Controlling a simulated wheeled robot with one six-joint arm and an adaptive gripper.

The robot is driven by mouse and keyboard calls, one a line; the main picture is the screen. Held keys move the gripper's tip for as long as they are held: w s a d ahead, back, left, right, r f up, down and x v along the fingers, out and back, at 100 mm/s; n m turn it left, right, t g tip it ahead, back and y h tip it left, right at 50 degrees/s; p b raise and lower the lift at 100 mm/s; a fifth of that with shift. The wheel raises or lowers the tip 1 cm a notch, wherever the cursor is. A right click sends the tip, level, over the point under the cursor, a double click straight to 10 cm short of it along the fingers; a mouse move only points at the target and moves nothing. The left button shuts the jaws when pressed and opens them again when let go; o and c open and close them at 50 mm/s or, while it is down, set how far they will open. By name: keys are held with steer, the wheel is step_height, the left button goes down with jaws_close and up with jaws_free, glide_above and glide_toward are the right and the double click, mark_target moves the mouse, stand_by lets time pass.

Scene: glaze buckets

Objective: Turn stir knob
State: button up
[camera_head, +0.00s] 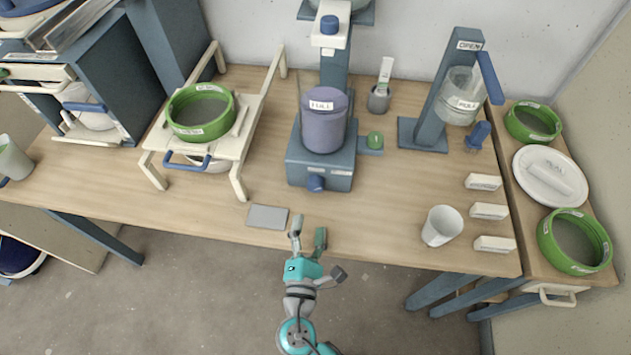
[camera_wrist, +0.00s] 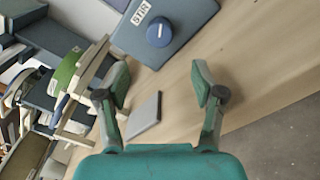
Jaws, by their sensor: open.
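The stir knob (camera_head: 316,183) is a round blue knob on the front face of the blue-grey mixer base (camera_head: 345,178). In the wrist view the knob (camera_wrist: 160,32) shows near the top centre, with a white mark on it, beside a "STIR" label (camera_wrist: 140,12). A purple bucket (camera_head: 324,135) labelled "FULL" stands on the base. My gripper (camera_head: 308,238) is at the table's front edge, below the knob in the head view and apart from it. In the wrist view my gripper (camera_wrist: 163,80) has its fingers spread with nothing between them.
A flat grey plate (camera_head: 267,217) lies at the table's front edge, left of my gripper. A white stand (camera_head: 237,150) with a green-rimmed sieve (camera_head: 200,112) is at the left.

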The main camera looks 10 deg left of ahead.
mark_target(315, 190)
steer(key=w, duration=1)
steer(key=shift+w, duration=0.4)
steer(key=c, duration=1.1)
